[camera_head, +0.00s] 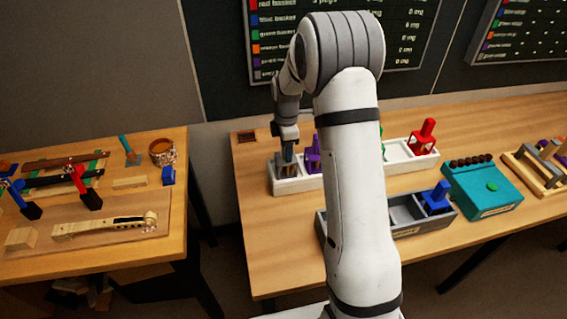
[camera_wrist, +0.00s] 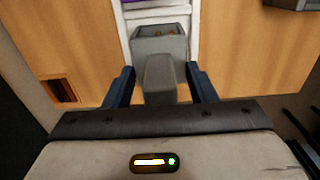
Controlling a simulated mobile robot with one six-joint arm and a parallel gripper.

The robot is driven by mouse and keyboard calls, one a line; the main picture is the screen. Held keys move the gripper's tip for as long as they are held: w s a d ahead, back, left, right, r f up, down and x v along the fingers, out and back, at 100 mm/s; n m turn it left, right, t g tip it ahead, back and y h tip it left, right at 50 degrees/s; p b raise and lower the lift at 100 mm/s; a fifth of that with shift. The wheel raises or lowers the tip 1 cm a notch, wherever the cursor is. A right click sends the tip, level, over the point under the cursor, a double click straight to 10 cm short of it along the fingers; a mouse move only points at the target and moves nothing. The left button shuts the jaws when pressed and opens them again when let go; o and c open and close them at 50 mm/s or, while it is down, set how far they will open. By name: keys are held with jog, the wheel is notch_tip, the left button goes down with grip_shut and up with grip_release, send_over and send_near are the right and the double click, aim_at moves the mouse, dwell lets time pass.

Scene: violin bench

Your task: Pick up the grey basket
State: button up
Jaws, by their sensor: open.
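The grey basket (camera_wrist: 160,42) stands in the left end of the long white tray (camera_head: 291,187). It also shows in the head view (camera_head: 288,169), partly hidden under my gripper. Its raised grey grip (camera_wrist: 160,78) stands between my two dark fingers in the wrist view, with a gap visible on each side. My gripper (camera_wrist: 160,72) is open, pointing down above the basket, and does not clasp it. In the head view my gripper (camera_head: 286,146) is over the tray's left end.
A purple basket (camera_head: 313,156) stands close to the right of the grey one. A red basket (camera_head: 424,137) is at the tray's right end. A grey tray with a blue basket (camera_head: 437,199) lies nearer. A teal box (camera_head: 482,187) is at right. Bare table lies left of the tray.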

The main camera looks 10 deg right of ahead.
grip_shut()
dwell(0.5)
